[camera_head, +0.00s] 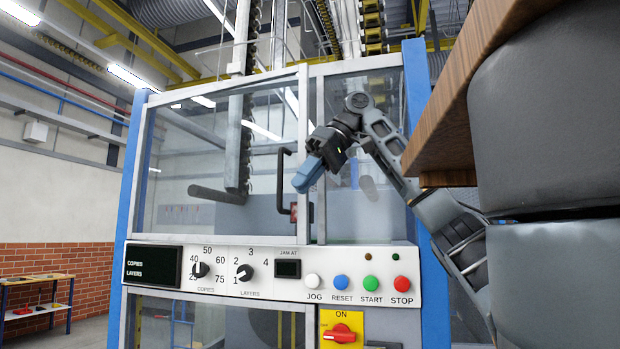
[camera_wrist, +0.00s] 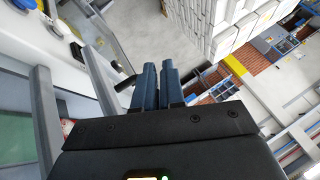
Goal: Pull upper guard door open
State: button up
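The upper guard door (camera_head: 222,160) is a clear panel in a grey metal frame on the front of the machine, and it looks closed. Its black bar handle (camera_head: 282,180) stands upright near the door's right edge. My gripper (camera_head: 303,182) is just right of the handle, its blue fingers pointing down and left. In the wrist view the two blue fingers (camera_wrist: 160,80) lie side by side with almost no gap and nothing seen between them. A short dark bar (camera_wrist: 127,83) beside the left finger looks like part of the handle; I cannot tell if they touch.
Below the door is a white control panel (camera_head: 225,287) with dials and several coloured buttons. A red rotary switch (camera_head: 340,334) sits lower. A wooden board (camera_head: 440,130) is close at the right. Left of the machine, a small table (camera_head: 40,312) stands by a brick wall.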

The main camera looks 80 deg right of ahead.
aim_at(286, 167)
jog(key=o, duration=0.4)
jog(key=t+h, duration=0.1)
jog(key=w+d+f+t+h, duration=0.1)
jog(key=d+m+t+h+b, duration=0.1)
jog(key=h, duration=0.1)
jog(key=shift+w+f+t, duration=0.2)
jog(key=shift+f+t, duration=0.1)
jog(key=shift+o, duration=0.2)
notch_tip(286, 167, up, 5)
jog(key=s+a+t+h+b, duration=0.1)
jog(key=s+a+t+h, duration=0.1)
jog(key=t+h, duration=0.4)
jog(key=p+x, duration=0.2)
jog(key=x, duration=0.4)
jog(key=shift+d, duration=0.15)
jog(key=shift+w+d+f, duration=0.15)
jog(key=shift+w+d, duration=0.1)
jog(key=shift+w, duration=0.4)
jog(key=shift+c, duration=0.4)
grip_shut()
